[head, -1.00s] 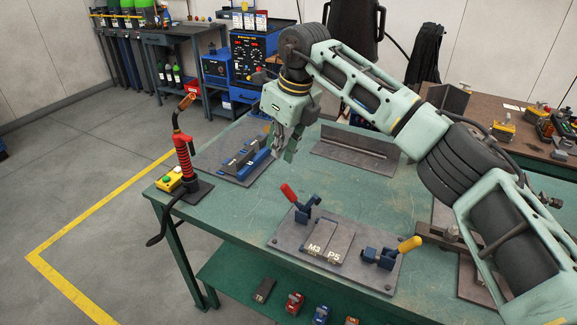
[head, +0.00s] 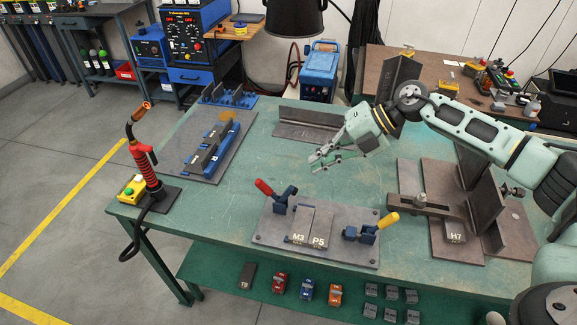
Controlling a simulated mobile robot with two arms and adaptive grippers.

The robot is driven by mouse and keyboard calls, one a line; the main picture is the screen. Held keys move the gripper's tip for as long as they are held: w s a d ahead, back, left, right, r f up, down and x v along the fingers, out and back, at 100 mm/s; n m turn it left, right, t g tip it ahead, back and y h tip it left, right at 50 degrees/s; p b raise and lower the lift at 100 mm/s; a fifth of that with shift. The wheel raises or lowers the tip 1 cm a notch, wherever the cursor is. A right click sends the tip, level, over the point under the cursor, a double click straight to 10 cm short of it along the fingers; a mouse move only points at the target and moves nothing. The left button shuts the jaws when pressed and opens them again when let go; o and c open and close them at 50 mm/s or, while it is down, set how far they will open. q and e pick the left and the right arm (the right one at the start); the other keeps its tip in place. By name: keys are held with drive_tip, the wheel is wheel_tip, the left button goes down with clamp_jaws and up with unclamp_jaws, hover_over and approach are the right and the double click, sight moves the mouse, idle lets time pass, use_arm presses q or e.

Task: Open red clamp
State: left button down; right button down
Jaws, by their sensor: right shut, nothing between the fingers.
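The red clamp (head: 281,197) is a blue toggle clamp with a red handle, at the left of a grey fixture plate (head: 273,235) on the green table. Its handle tilts up and to the left. Another clamp with a yellow handle (head: 372,229) stands at the plate's right. Two flat pieces marked M3 (head: 299,223) and P5 (head: 320,228) lie between the clamps. My right gripper (head: 317,163) is shut and empty, above the table behind the plate and apart from the red clamp. My left gripper is not in view.
A welding torch (head: 142,160) stands in its holder at the table's left corner. A fixture with blue parts (head: 208,145) lies at the back left. An angle piece (head: 307,124) lies behind my right gripper. Steel fixtures (head: 455,200) stand at the right. The table left of the plate is clear.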

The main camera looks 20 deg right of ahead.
sight(269, 187)
drive_tip(key=p+x, duration=0.2)
drive_tip(key=x, duration=1)
drive_tip(key=shift+a+p, duration=0.1)
drive_tip(key=shift+p, duration=0.3)
drive_tip(key=shift+w+a+f, duration=0.2)
drive_tip(key=shift+a+f, duration=0.2)
drive_tip(key=shift+r+p, duration=0.1)
drive_tip(key=shift+p, duration=0.2)
drive_tip(key=a+h+p, duration=0.1)
drive_tip(key=p, duration=0.2)
drive_tip(key=shift+w+g+p, duration=0.3)
drive_tip(key=shift+w, duration=0.05)
drive_tip(key=shift+w+a+f, duration=0.2)
drive_tip(key=shift+a+f, duration=0.05)
drive_tip(key=shift+f, duration=0.1)
drive_tip(key=shift+d+r, duration=0.1)
